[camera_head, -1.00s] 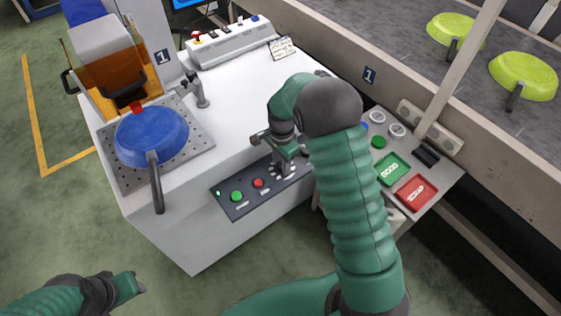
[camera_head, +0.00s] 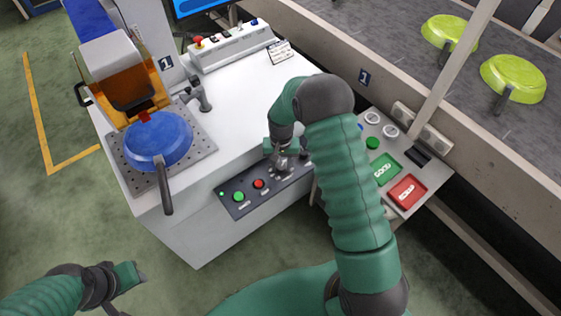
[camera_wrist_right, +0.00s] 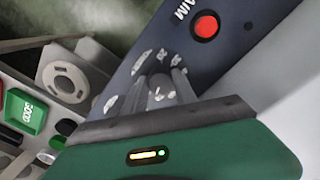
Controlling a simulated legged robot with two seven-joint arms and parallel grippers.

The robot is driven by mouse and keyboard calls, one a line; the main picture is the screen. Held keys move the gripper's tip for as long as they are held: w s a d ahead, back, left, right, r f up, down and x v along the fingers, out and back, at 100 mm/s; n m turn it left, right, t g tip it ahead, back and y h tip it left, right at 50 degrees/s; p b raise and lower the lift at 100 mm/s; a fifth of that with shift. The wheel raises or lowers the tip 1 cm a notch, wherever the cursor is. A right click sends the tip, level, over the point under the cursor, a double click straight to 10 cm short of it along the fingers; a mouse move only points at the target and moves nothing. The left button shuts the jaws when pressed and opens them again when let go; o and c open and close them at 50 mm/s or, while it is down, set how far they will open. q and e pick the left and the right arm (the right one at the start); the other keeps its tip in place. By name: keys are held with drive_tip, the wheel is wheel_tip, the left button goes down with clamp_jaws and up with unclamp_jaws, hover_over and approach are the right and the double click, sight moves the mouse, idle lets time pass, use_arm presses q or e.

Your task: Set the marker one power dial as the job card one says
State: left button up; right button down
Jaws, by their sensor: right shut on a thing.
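The power dial (camera_wrist_right: 160,92) of marker one sits on the dark control panel (camera_head: 243,202) at the front of the white marking station. White labels ring it in the right wrist view; I cannot read its setting. My right gripper (camera_head: 281,161) is at the panel, shut on the dial; its fingers also show in the right wrist view (camera_wrist_right: 165,86). My left gripper (camera_head: 138,277) is empty at the lower left over the floor; its jaw gap is unclear. The job card (camera_head: 280,52) stands at the back right of the station top, its text too small to read.
A green button (camera_head: 239,197) and a red button (camera_head: 258,184) are left of the dial. A blue pan (camera_head: 158,140) sits on the fixture plate. Green pans (camera_head: 513,78) lie on the conveyor. GOOD (camera_head: 387,169) and SCRAP (camera_head: 406,191) pads are at right.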

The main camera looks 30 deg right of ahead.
drive_tip(key=n, duration=0.2)
drive_tip(key=n+p, duration=0.2)
drive_tip(key=n, duration=0.1)
drive_tip(key=shift+w+d+r+n, duration=0.2)
drive_tip(key=shift+w+r+n, duration=0.05)
drive_tip(key=shift+n, duration=0.05)
drive_tip(key=shift+f+n+p, duration=0.15)
drive_tip(key=shift+n+p, duration=0.75)
drive_tip(key=shift+n, duration=1.4)
drive_tip(key=shift+a, duration=0.1)
drive_tip(key=c, duration=1.3)
unclamp_jaws()
drive_tip(key=o, duration=0.3)
drive_tip(key=shift+f, duration=0.2)
drive_tip(key=shift+r, duration=0.1)
